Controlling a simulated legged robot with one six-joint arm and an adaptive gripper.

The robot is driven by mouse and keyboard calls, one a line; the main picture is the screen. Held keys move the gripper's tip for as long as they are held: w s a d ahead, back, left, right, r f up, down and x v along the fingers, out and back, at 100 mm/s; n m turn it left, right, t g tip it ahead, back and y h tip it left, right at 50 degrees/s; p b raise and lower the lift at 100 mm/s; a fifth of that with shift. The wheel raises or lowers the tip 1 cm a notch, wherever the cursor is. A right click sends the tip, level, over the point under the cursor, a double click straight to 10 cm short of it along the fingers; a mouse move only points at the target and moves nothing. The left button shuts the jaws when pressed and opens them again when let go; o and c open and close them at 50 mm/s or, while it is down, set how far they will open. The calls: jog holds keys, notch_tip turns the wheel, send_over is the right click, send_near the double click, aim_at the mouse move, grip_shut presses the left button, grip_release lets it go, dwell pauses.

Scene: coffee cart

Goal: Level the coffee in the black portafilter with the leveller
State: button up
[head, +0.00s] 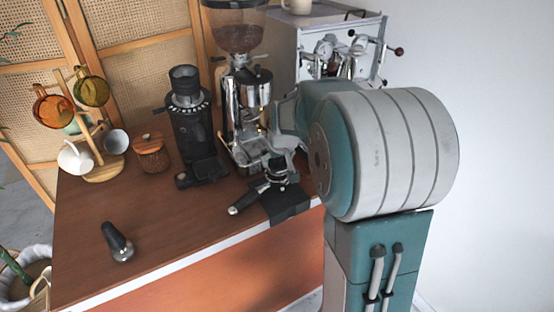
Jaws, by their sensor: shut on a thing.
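The black portafilter (249,199) rests at the black tamping stand (291,207) near the front right of the wooden counter. Its handle points to the lower left. My gripper (280,157) is directly above the portafilter's basket, partly hidden by my own arm. It is shut on a small dark round piece, seemingly the leveller (277,168), which is at or just above the basket rim. I cannot tell whether it touches the coffee. The coffee in the basket is hidden.
A tamper-like tool (118,242) with a black handle lies at the front left. A black grinder (190,125), a wooden jar (152,157) and a cup rack (103,165) stand behind. A chrome grinder (246,110) and an espresso machine (340,45) are close to my arm. The front-middle counter is clear.

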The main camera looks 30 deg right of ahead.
jog(key=shift+a+f, duration=0.1)
jog(key=shift+f, duration=0.9)
dwell(2.8)
jog(key=shift+s+f+n+y, duration=0.15)
jog(key=shift+n+y, duration=0.65)
jog(key=shift+n, duration=1.2)
jog(key=shift+n+y, duration=0.3)
jog(key=shift+n, duration=0.6)
jog(key=shift+n+g+y, duration=0.5)
jog(key=shift+n+y, duration=0.1)
jog(key=shift+n, duration=1)
jog(key=shift+m+t+h, duration=0.5)
jog(key=shift+m+h, duration=0.3)
jog(key=shift+m, duration=1.5)
jog(key=shift+m+h, duration=0.8)
jog(key=shift+m, duration=1.2)
